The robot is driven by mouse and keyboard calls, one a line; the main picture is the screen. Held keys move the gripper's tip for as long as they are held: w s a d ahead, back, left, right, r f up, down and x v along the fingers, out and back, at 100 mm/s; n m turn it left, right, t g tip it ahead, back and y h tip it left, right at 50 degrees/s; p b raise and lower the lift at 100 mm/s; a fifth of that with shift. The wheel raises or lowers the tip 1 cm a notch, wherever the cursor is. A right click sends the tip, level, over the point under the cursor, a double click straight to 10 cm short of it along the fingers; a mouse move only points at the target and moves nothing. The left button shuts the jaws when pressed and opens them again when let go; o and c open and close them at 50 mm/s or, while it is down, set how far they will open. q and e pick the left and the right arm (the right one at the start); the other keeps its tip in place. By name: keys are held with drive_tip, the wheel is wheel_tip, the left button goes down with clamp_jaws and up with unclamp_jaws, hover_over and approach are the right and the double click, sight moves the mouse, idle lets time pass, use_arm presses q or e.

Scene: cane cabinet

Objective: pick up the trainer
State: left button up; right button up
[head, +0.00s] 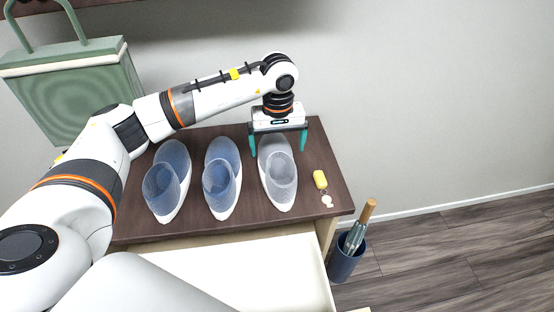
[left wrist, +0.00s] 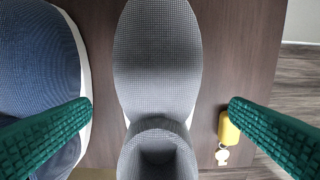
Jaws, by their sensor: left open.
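A grey mesh trainer (head: 281,178) with a white sole stands on the dark wooden cabinet top, rightmost in a row of three shoes. In the left wrist view the grey trainer (left wrist: 158,60) lies lengthwise between my fingers, its collar opening at the bottom. Two blue trainers, one in the middle (head: 222,178) and one at the left (head: 167,180), stand beside it. My left gripper (head: 278,147) is open over the grey trainer's far end, with a green finger on either side. It holds nothing. My right gripper is not in view.
A yellow key fob (head: 320,179) with a white tag lies right of the grey trainer. A cream drawer (head: 270,265) is open in front. A blue bin (head: 346,262) holds an umbrella at the right. A green bag (head: 75,85) hangs at the left.

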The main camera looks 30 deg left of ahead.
sight(277, 162)
use_arm(q)
drive_tip(key=shift+f, duration=0.75)
drive_tip(key=shift+f+p, duration=0.3)
drive_tip(key=shift+f, duration=0.05)
drive_tip(key=f, duration=0.2)
drive_tip(key=f+p, duration=0.1)
drive_tip(key=shift+s+f, duration=0.25)
drive_tip(key=shift+f, duration=0.5)
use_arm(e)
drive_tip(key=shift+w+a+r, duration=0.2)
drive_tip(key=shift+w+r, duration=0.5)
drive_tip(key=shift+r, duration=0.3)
use_arm(q)
drive_tip(key=shift+w+r, duration=0.1)
drive_tip(key=c, duration=1.1)
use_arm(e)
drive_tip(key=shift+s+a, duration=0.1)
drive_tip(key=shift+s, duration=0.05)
